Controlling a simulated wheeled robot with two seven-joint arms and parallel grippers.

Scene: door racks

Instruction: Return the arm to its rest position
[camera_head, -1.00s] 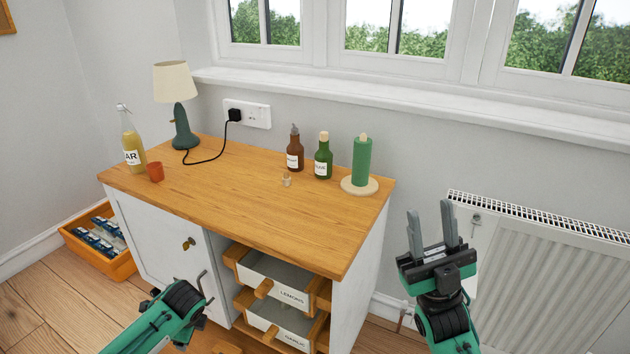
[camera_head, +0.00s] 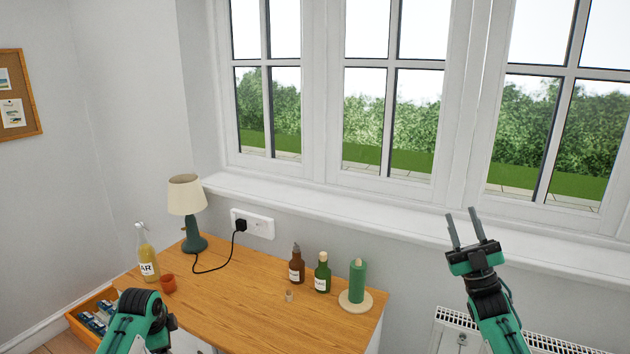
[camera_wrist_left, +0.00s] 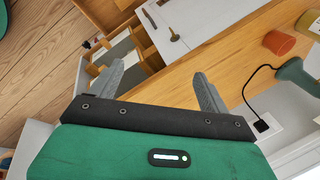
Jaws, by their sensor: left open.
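My left arm comes in at the bottom left of the head view, in front of the cabinet, with its green and black wrist (camera_head: 140,315) there; its fingers do not show clearly in that view. In the left wrist view my left gripper (camera_wrist_left: 159,70) has its two grey fingers spread, with nothing between them. My right gripper (camera_head: 462,212) is raised in front of the window sill at the right of the head view. Its two fingers point up, apart and empty.
The wooden cabinet top (camera_head: 235,310) carries a lamp (camera_head: 188,196), an orange cup (camera_head: 168,283), several bottles and a green roll (camera_head: 357,280) on its stand. A radiator (camera_head: 560,340) stands at the right. An orange crate (camera_wrist_left: 136,73) lies beside the cabinet.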

